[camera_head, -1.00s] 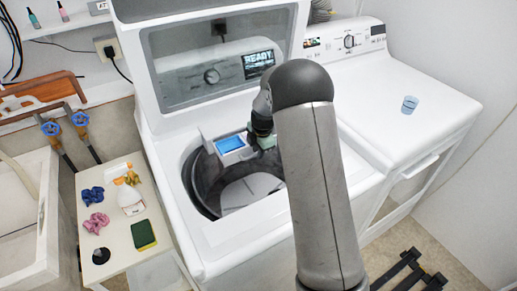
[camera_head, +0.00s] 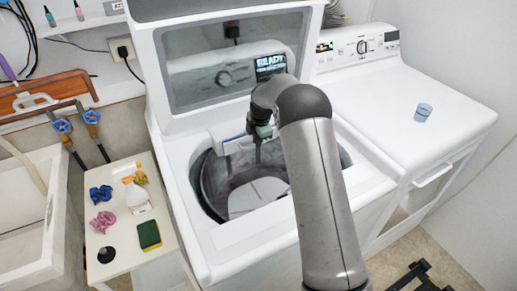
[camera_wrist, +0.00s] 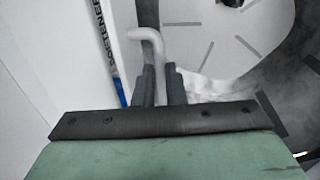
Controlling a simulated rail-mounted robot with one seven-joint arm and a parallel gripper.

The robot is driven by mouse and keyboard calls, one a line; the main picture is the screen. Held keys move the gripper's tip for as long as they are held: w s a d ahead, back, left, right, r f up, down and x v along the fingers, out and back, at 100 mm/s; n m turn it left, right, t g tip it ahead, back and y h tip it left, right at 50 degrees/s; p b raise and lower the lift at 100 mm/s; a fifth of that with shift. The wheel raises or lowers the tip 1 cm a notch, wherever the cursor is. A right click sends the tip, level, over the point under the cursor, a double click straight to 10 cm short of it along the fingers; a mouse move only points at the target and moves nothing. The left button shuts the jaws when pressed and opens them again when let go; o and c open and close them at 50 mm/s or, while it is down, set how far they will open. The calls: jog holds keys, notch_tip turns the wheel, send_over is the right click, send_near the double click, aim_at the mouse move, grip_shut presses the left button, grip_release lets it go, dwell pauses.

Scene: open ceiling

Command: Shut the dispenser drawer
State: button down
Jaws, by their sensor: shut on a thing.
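The dispenser drawer (camera_head: 238,144) is at the back left of the washer's tub opening. In the head view only a narrow strip of it shows, with a thin blue edge on its left. In the wrist view, a pale hooked handle (camera_wrist: 148,36) bends down between the two dark fingers of my gripper (camera_wrist: 161,76). My gripper is shut on this handle, beside the drawer's white front. A lettered strip and a bit of blue show to the left of the handle. My arm hides part of the tub in the head view.
The washer's lid (camera_head: 225,60) stands open behind the drawer. The round drum (camera_head: 215,190) lies open below. A small table (camera_head: 125,240) with a bottle, cloths and sponge stands left.

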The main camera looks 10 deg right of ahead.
jog(key=shift+w, duration=0.35)
jog(key=shift+a+r, duration=0.15)
jog(key=shift+r, duration=0.05)
jog(key=c, duration=1.8)
grip_release()
jog(key=shift+w+f, duration=0.1)
jog(key=shift+w, duration=0.05)
jog(key=shift+o, duration=0.2)
jog(key=s+d+r+b, duration=0.1)
jog(key=s+r+b, duration=0.1)
jog(key=r, duration=1.5)
jog(key=shift+s, duration=0.65)
